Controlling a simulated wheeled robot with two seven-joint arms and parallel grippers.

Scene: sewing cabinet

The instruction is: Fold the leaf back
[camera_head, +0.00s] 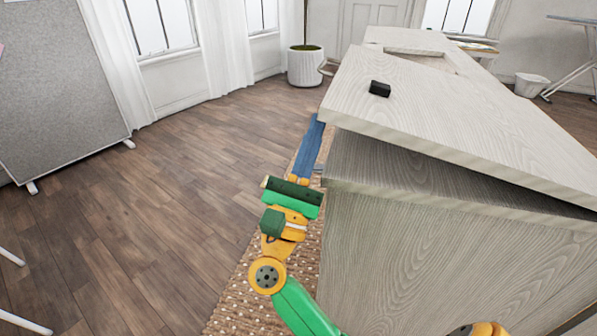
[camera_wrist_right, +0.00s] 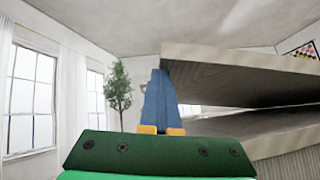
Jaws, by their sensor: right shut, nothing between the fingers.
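The leaf (camera_head: 450,115) is a pale wood-grain panel on top of the cabinet (camera_head: 420,240). It is tilted, with a dark wedge-shaped gap between it and the cabinet top below. The gap also shows beneath the leaf (camera_wrist_right: 225,75) in the right wrist view. My right gripper (camera_head: 315,122) has blue fingers, shut and empty, at the leaf's left edge. In the wrist view the fingertips (camera_wrist_right: 160,73) overlap the leaf's near left corner; I cannot tell whether they touch it. My left gripper is not in view.
A small black block (camera_head: 379,88) is on the leaf. A cut-out opening (camera_head: 422,60) lies farther back on the cabinet top. A woven rug (camera_head: 250,290) lies under my right arm. A potted plant (camera_head: 305,68) stands behind. The wooden floor (camera_head: 150,230) at left is mostly clear.

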